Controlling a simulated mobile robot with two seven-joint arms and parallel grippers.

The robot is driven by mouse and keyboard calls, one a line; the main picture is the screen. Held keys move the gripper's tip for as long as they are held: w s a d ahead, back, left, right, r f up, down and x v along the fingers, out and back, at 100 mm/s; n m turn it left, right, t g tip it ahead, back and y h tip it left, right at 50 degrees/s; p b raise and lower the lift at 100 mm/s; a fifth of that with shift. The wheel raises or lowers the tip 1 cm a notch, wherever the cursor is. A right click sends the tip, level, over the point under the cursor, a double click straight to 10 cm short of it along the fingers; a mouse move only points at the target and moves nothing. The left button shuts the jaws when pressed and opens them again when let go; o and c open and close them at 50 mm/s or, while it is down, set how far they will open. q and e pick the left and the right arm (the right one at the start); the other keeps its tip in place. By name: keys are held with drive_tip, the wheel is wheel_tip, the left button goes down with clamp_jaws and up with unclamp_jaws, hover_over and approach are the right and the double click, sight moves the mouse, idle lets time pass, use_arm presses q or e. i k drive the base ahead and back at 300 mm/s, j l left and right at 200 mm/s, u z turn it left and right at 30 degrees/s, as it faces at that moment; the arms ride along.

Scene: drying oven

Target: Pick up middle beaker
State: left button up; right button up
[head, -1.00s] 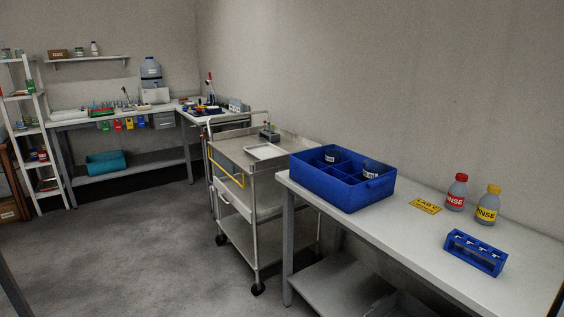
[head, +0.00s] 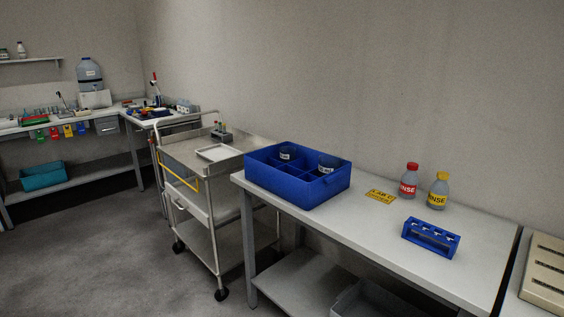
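Two dark beakers with white labels show inside a blue divided crate (head: 297,190) on the near table. The left beaker (head: 287,152) sits in a back compartment, and the right beaker (head: 328,164) sits in a compartment to its right. Their lower parts are hidden by the crate walls. No clear middle beaker can be picked out from this view. Neither of my grippers is in view.
On the same table (head: 370,232) stand a red-capped bottle (head: 409,182), a yellow-capped bottle (head: 438,192), a yellow sign (head: 380,196) and a blue tube rack (head: 431,238). A metal cart (head: 209,160) stands left of the table. Floor (head: 110,260) at left is open.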

sight(287, 154)
drive_tip(key=i+j+z, duration=0.1)
drive_tip(key=z, duration=0.45)
drive_tip(key=i+j+z, duration=0.1)
drive_tip(key=j+z, duration=0.15)
drive_tip(key=i+j+z, duration=0.1)
drive_tip(key=j+z, duration=0.2)
drive_tip(key=j, duration=0.15)
drive_tip(key=i+j+z, duration=0.2)
drive_tip(key=j, duration=0.55)
drive_tip(key=j+z, duration=0.15)
drive_tip(key=j, duration=1.65)
drive_tip(key=i+j, duration=0.15)
drive_tip(key=j, duration=0.9)
